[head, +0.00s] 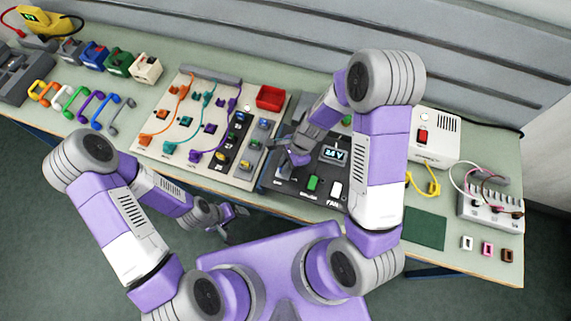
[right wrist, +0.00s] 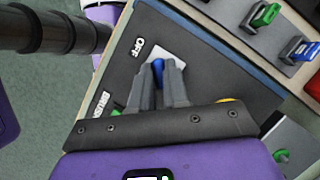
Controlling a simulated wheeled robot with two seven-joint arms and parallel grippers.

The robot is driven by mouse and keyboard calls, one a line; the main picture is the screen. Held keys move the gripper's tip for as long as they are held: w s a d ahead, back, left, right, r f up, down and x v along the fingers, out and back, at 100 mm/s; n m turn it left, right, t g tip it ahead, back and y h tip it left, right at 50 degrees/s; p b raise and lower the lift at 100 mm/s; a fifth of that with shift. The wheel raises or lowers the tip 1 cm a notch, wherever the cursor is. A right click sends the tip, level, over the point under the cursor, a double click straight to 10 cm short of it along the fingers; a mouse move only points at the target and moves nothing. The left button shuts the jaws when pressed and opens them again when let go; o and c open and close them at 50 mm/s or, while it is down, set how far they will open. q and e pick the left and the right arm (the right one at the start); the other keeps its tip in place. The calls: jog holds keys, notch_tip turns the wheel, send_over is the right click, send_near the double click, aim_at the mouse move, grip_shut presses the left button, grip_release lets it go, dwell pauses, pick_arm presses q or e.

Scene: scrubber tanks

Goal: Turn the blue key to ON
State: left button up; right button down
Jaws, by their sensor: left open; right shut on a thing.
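The blue key (right wrist: 158,66) stands on a white plate on the dark control panel (right wrist: 115,75), close to the OFF label (right wrist: 138,47) in the right wrist view. My right gripper (right wrist: 160,72) is shut on the key, its fingers hiding most of it. In the head view my right gripper (head: 293,157) is at the left part of the dark panel (head: 283,187), and I cannot make out the key there. No ON label is visible. My left gripper (head: 236,220) is open and empty, low in front of the bench edge.
The dark panel carries a green switch (head: 313,183), a white switch (head: 336,189) and a small display (head: 334,155). A beige board (head: 180,145) with cables and coloured connectors lies to its left. A white box with a red switch (head: 422,136) stands to the right.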

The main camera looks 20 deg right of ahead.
jog(key=shift+s+f+m+t+b, duration=0.1)
jog(key=shift+s+m+t+b, duration=0.05)
jog(key=shift+m, duration=0.4)
jog(key=shift+s+f+m+t+b, duration=0.1)
jog(key=shift+m+t+b, duration=0.05)
jog(key=shift+m, duration=0.4)
jog(key=c, duration=1.1)
grip_release()
jog(key=shift+w, duration=0.15)
jog(key=p+v, duration=0.2)
jog(key=v, duration=0.5)
jog(key=shift+d+r, duration=0.15)
jog(key=shift+r, duration=0.1)
